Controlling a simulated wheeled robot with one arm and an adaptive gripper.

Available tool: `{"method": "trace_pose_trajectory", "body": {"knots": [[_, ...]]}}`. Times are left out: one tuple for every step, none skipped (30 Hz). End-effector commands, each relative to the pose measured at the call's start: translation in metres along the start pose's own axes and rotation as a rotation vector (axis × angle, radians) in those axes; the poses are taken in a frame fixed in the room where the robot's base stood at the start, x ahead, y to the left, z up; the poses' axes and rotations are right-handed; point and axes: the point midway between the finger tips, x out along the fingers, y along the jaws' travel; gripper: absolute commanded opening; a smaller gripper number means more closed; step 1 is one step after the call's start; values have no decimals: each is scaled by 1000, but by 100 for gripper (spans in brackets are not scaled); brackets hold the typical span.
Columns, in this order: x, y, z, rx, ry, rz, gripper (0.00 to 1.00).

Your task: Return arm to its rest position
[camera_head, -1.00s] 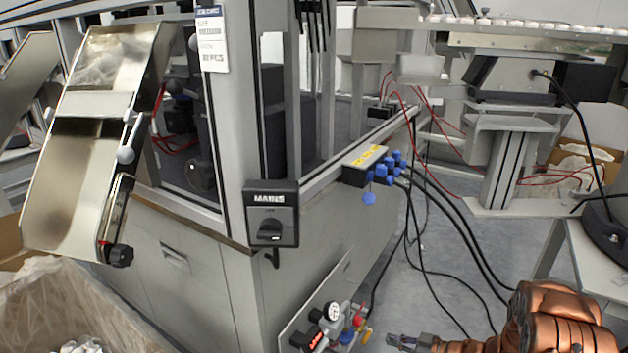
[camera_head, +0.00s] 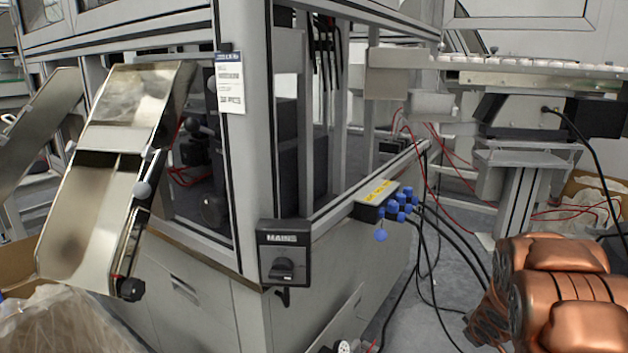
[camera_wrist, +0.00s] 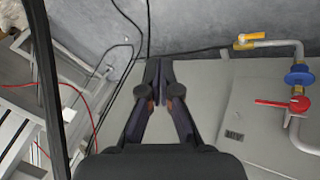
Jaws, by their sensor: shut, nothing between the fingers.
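My gripper (camera_wrist: 159,75) shows in the wrist view with its two dark fingers together at the tips and nothing between them. It points toward the grey cabinet's lower side and the floor edge. In the head view my copper-coloured arm is at the lower right, folded close to the camera, and the gripper itself is not visible there. The arm touches nothing that I can see.
The grey machine cabinet (camera_head: 205,305) with a mains switch (camera_head: 284,265) fills the middle. A blue-fitted connector block (camera_head: 384,202) juts from its side. A metal chute (camera_head: 105,185) stands left. In the wrist view a red-handled valve (camera_wrist: 298,104) and yellow tap (camera_wrist: 245,41) are right.

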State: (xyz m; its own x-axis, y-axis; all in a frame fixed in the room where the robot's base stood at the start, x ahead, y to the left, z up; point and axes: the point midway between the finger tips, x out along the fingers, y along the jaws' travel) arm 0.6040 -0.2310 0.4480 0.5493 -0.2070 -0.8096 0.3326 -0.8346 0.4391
Motion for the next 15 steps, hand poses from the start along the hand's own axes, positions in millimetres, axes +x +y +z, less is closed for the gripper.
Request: {"method": "trace_pose_trajectory", "body": {"knots": [[-17,2,0,20,-30,19,0],[-25,2,3,34,-55,26,0],[-37,2,7,54,-85,35,0],[-46,2,9,68,-105,42,0],[-55,1,12,83,-129,47,0],[-66,-2,16,104,-156,51,0],[-75,-4,20,119,-180,54,0],[-85,-7,23,134,-199,56,0],[-97,-12,28,154,-229,55,0],[-106,-16,32,170,-252,52,0],[-115,-21,36,185,-272,49,0],[-128,-27,41,205,-301,44,0],[-137,-33,44,220,-319,39,0],[-146,-39,48,235,-342,32,0],[-159,-47,52,254,-365,22,0]]}}
